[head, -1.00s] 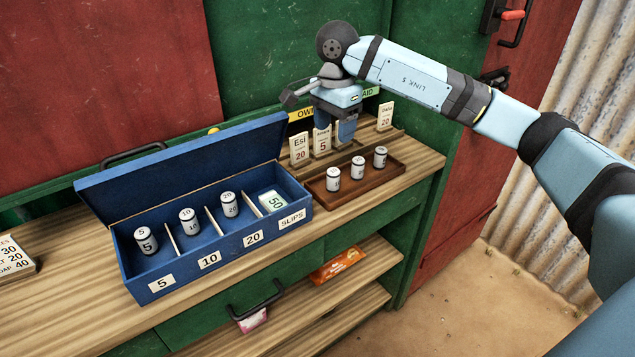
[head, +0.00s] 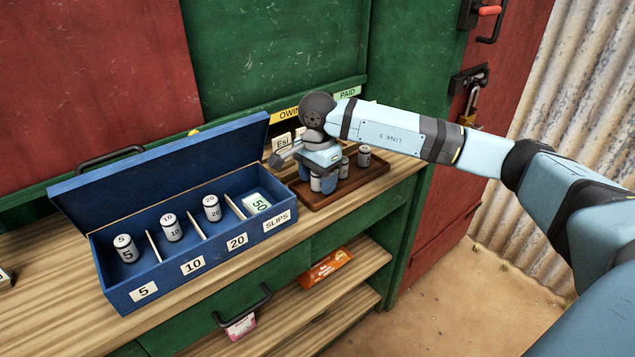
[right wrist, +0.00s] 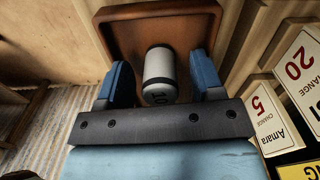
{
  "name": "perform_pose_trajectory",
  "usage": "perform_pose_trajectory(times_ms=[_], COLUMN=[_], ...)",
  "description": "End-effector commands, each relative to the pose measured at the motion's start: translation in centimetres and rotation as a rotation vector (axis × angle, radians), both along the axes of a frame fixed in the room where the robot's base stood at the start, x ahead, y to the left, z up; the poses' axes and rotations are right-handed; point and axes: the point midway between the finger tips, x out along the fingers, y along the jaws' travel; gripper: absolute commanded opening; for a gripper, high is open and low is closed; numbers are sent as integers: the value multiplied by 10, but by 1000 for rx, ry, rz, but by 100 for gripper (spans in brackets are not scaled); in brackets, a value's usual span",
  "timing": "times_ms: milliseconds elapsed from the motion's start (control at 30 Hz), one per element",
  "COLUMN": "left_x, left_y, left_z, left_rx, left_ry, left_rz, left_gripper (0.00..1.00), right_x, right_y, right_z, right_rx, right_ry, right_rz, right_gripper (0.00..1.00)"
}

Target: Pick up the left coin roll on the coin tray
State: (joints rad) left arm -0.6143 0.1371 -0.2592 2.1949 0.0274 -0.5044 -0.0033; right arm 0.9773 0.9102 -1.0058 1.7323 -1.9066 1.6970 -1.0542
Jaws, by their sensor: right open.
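The brown coin tray (head: 379,178) stands on the counter right of the blue box. Three white, dark-ringed coin rolls stand upright in it. The left coin roll (head: 316,183) is partly covered by my right gripper (head: 316,185); the middle roll (head: 344,168) and right roll (head: 364,156) stand beside it. In the right wrist view, my right gripper (right wrist: 162,84) is open, with one blue finger on each side of a roll marked 10 (right wrist: 160,70). Gaps show between the roll and both fingers. My left gripper is not in view.
The open blue cash box (head: 177,276) has rolls and a 50 slip in its compartments. Cards stand behind the tray, including the Esi card (head: 283,143); the Amara card (right wrist: 268,125) shows close by in the wrist view.

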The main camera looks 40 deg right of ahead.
Motion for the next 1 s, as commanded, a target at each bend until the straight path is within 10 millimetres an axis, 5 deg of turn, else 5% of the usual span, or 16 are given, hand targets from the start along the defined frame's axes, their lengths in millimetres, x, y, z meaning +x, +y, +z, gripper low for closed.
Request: perform_pose_trajectory(times_ms=[233, 500, 1000], left_x=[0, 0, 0], left_y=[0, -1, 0], left_z=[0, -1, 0], left_rx=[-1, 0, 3], left_ry=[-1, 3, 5], left_rz=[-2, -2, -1], left_gripper=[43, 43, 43], right_x=[0, 0, 1], right_y=[0, 0, 0], right_z=[-3, -3, 17], right_rx=[0, 0, 1], right_ry=[-1, -1, -3], right_rz=[0, 1, 1], right_gripper=[61, 0, 0])
